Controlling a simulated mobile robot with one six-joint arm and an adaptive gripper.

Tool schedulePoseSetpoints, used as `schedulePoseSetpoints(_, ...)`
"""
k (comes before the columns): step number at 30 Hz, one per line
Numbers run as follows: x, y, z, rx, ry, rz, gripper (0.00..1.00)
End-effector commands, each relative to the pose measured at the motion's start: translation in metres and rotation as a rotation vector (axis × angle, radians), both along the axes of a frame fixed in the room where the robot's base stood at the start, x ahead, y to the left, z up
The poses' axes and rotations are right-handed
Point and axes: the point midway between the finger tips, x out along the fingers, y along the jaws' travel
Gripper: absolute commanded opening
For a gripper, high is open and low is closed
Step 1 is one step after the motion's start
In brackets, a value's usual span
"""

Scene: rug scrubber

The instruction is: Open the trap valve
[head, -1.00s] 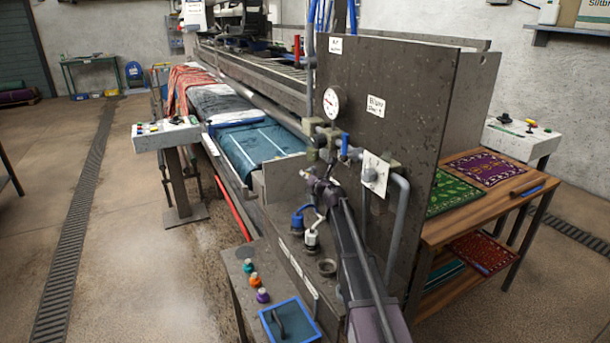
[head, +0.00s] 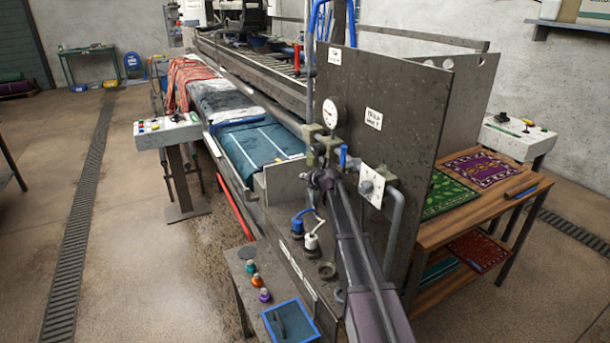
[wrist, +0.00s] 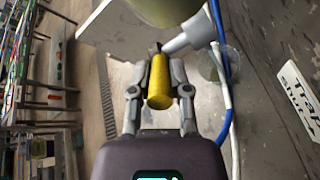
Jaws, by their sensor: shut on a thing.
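The trap valve's yellow handle (wrist: 159,88) is between the two fingers of my gripper (wrist: 158,70) in the wrist view. The fingers are shut on it from both sides. The handle joins a grey stem and pipe just beyond the fingertips. A white label (wrist: 299,107) reading "Trap" and apparently "shut" is on the dark panel to the right. In the head view my gripper (head: 322,178) is at the pipe fittings below the round gauge (head: 330,110). My gripper and arm hide the yellow handle there.
The tall dark panel (head: 390,90) stands close behind my gripper. A blue lever (head: 343,155) and a white plate with a knob (head: 371,186) are close on the right. Blue and white hoses (wrist: 222,70) run beside the fingers. Bottles (head: 258,281) stand lower left.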

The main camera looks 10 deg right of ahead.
Motion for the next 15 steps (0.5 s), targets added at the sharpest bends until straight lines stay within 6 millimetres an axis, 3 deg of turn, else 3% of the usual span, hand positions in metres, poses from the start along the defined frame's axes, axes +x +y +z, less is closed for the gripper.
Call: schedulePoseSetpoints(15, 0.0004, 0.0005, 0.0019, -0.025, 0.075, 0.001, 0.0)
